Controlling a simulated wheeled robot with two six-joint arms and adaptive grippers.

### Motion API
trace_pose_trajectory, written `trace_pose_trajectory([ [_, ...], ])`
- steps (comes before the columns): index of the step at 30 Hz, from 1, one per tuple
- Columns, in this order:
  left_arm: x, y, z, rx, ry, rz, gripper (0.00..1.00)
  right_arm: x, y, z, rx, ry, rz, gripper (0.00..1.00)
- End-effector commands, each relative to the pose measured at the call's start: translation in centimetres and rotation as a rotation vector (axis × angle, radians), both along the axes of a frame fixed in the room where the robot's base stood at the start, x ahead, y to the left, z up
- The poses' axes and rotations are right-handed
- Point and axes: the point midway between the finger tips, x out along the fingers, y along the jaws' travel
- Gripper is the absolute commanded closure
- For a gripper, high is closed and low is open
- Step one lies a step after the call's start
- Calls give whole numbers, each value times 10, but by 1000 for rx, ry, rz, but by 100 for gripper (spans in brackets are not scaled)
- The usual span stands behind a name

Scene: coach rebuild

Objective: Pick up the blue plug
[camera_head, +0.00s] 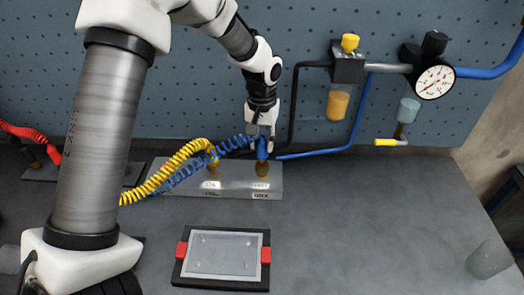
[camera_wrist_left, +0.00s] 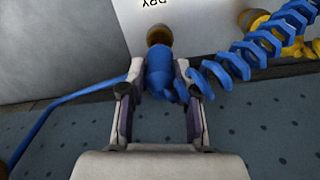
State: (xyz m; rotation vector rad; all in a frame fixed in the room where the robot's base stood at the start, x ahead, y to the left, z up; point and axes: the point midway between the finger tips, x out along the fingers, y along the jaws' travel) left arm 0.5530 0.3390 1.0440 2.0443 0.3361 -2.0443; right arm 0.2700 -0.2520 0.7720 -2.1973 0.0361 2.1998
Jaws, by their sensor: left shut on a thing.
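The blue plug (camera_head: 262,151) stands upright at the right-hand brass socket (camera_head: 262,169) of a metal plate. Its lower end meets the brass; I cannot tell how far in it sits. My left gripper (camera_head: 261,144) comes down from above and is shut on the plug. In the left wrist view the plug (camera_wrist_left: 159,72) lies between the two fingers (camera_wrist_left: 157,80), its end at the brass socket (camera_wrist_left: 159,36). A blue coiled hose (camera_wrist_left: 262,42) runs close beside it. My right gripper does not show.
A yellow coiled hose (camera_head: 165,172) ends at the left brass socket of the plate (camera_head: 235,185). A framed tray (camera_head: 222,254) with red clips lies in front. A pegboard wall (camera_head: 190,90) stands behind, with a gauge (camera_head: 435,82). The bench to the right is mostly clear.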

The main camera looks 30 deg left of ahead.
Motion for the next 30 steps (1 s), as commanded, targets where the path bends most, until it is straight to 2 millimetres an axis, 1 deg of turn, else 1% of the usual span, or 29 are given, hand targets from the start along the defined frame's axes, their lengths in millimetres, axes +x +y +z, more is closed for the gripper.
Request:
trace_pose_trajectory([
  [1, -3, -2, 3, 0, -2, -1, 100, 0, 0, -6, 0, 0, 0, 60],
  [5, -28, -17, 3, 1, 0, -3, 100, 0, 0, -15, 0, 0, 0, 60],
  [8, -54, -33, 5, 3, 0, -4, 100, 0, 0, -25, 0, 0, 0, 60],
  [12, -93, -57, 10, 4, -1, -3, 100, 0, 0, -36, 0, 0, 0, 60],
  [16, -120, -73, 15, 4, -1, -1, 100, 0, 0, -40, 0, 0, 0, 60],
  [18, -128, -79, 17, 3, 0, -2, 100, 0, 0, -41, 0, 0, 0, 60],
  [21, -136, -83, 21, 2, 2, -1, 100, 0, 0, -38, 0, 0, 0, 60],
  [30, -137, -84, 43, 0, 1, 0, 100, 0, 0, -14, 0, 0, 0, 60],
])
